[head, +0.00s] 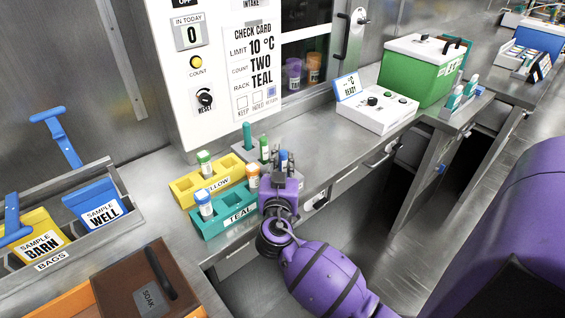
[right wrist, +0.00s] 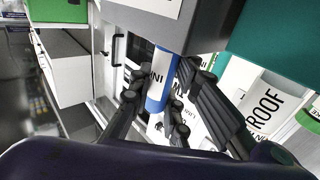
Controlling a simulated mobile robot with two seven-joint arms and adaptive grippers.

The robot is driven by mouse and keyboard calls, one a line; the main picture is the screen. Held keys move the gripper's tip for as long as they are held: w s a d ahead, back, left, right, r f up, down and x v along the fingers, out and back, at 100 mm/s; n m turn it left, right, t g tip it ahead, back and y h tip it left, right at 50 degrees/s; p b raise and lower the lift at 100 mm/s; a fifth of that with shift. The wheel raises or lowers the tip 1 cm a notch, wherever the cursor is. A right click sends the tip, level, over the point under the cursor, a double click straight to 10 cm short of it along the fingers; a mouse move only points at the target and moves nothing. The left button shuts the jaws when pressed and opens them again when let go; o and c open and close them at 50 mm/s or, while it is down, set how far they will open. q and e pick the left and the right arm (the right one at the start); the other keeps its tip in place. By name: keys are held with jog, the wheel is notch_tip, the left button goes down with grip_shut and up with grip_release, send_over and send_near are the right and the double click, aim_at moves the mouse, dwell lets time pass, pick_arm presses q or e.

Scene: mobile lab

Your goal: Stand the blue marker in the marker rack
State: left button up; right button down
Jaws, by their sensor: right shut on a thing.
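My right gripper (head: 281,172) is over the counter, just beyond the teal rack. In the right wrist view its fingers (right wrist: 158,100) are shut around the blue marker (right wrist: 160,82), which has a blue body and a white lettered label. In the head view the marker's blue part (head: 284,156) shows between the fingers; the rest is hidden. A grey block (head: 240,151), apparently the marker rack, stands behind the yellow rack, with a teal marker (head: 247,136) and a green-banded one (head: 264,148) upright at it. The gripper partly hides its right side. My left gripper is not in view.
The yellow rack (head: 187,197) and teal rack (head: 208,228) hold capped vials, close left of the gripper. A white device (head: 375,112) and green box (head: 415,75) stand further right. A bag bin (head: 128,228) is at left. Counter between gripper and white device is clear.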

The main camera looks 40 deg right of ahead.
jog(key=shift+f, duration=0.15)
jog(key=c, duration=2.1)
grip_release()
jog(key=shift+f, duration=0.1)
jog(key=o, duration=0.5)
jog(key=shift+c, duration=0.2)
